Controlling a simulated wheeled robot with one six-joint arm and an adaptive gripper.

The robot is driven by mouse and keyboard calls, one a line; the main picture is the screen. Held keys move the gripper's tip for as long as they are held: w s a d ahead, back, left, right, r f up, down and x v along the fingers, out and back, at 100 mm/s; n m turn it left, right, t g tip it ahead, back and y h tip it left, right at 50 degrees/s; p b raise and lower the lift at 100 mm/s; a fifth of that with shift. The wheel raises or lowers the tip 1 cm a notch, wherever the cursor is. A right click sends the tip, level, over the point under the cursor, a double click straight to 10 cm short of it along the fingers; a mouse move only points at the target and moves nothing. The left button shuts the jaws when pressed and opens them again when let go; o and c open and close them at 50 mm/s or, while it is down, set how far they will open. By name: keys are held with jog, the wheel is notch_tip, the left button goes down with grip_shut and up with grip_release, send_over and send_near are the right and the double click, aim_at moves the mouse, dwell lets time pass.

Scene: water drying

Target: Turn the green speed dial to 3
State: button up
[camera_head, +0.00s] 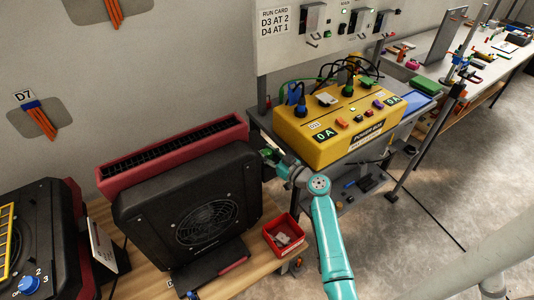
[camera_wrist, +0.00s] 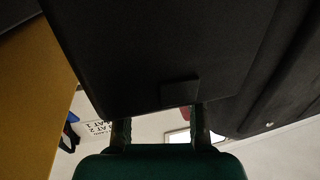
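I cannot make out a green speed dial in either view. The nearer black air mover (camera_head: 208,222), with a round grille, stands on a wooden bench. My gripper (camera_head: 268,156) is at its upper right edge, beside the yellow power box; small dark green parts there look like my fingers. In the wrist view my gripper (camera_wrist: 160,124) has its two fingers apart, below a large dark body (camera_wrist: 140,50) with a small raised dark tab (camera_wrist: 180,92). I cannot tell whether they touch it. A blue dial (camera_head: 29,285) marked 2 and 3 sits on another black machine at lower left.
The yellow power box (camera_head: 335,133) is close to the right of my gripper. A red box (camera_head: 286,236) lies below my wrist. A red-framed unit (camera_head: 175,155) stands behind the air mover. A run card (camera_head: 274,21) reads "D3 AT 2, D4 AT 1". Floor at right is mostly clear.

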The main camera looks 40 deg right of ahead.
jog(key=c, duration=0.4)
jog(key=shift+a+h, duration=0.1)
jog(key=shift+h, duration=0.2)
jog(key=shift+m+h, duration=0.8)
jog(key=shift+h, duration=0.1)
jog(key=shift+f+m+g+h, duration=0.15)
jog(key=shift+m+h, duration=0.4)
jog(key=shift+h, duration=0.3)
jog(key=shift+f+m+g+h, duration=0.15)
jog(key=shift+m+h, duration=0.4)
jog(key=shift+h, duration=0.3)
jog(key=shift+r+m+h, duration=0.15)
jog(key=shift+m+h, duration=0.25)
jog(key=shift+h, duration=0.2)
